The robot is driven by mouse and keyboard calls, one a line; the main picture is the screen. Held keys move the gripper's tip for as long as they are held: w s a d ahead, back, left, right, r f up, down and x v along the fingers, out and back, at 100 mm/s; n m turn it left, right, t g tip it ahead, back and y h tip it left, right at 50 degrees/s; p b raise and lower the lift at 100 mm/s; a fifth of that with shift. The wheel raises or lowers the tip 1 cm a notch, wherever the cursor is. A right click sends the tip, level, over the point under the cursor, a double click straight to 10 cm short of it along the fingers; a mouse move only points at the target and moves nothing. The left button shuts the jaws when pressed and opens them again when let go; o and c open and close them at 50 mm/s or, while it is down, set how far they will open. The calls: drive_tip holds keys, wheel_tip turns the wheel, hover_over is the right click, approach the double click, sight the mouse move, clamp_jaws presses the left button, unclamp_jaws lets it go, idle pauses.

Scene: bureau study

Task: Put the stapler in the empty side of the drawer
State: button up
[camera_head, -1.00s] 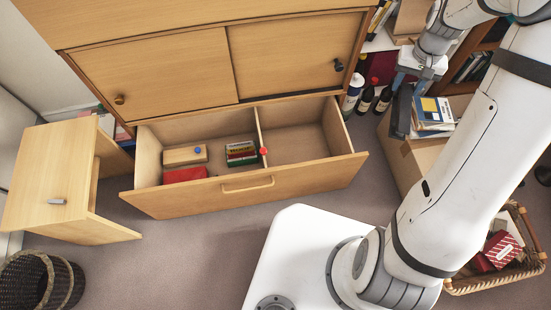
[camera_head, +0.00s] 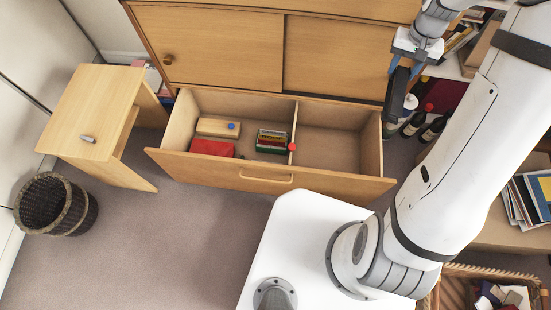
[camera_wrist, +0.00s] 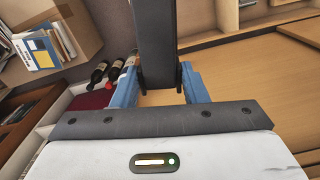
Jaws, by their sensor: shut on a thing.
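The stapler (camera_head: 395,93), a long dark bar, is held in my gripper (camera_head: 402,70) and hangs down from it near the right end of the drawer. In the wrist view the stapler (camera_wrist: 157,40) stands between the blue fingers of my gripper (camera_wrist: 159,84). The open drawer (camera_head: 340,186) has a divider. Its right compartment (camera_head: 338,150) is empty. A red knob (camera_head: 292,147) shows by the divider.
Dark bottles (camera_head: 432,130) stand right of the drawer. The cabinet's sliding doors (camera_head: 345,57) rise behind it. A small wooden table (camera_head: 95,105) and a wicker basket (camera_head: 55,204) are at the left. A box with books (camera_head: 530,200) is at the right. Floor in front is clear.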

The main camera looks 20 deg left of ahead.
drive_tip(key=s+a+f+b, duration=0.1)
drive_tip(key=a+f+b, duration=0.3)
drive_tip(key=f, duration=1.6)
drive_tip(key=s+a+f+n+b, duration=0.1)
drive_tip(key=a+f+b, duration=0.4)
drive_tip(key=f, duration=1.5)
drive_tip(key=s+a+f+n+b, duration=0.1)
drive_tip(key=a+f+b, duration=0.3)
drive_tip(key=f, duration=1.6)
drive_tip(key=shift+s+a+f+b, duration=0.1)
drive_tip(key=shift+s+a+b, duration=0.1)
drive_tip(key=shift+b, duration=0.3)
drive_tip(key=d, duration=0.1)
drive_tip(key=d+b, duration=0.1)
drive_tip(key=d, duration=0.2)
drive_tip(key=shift+s+f, duration=0.1)
drive_tip(key=shift+s, duration=0.2)
drive_tip(key=shift+f+b, duration=0.5)
drive_tip(key=shift+b, duration=0.05)
drive_tip(key=o, duration=0.6)
drive_tip(key=shift+f, duration=0.2)
drive_tip(key=o, duration=0.5)
drive_tip(key=shift+r, duration=0.1)
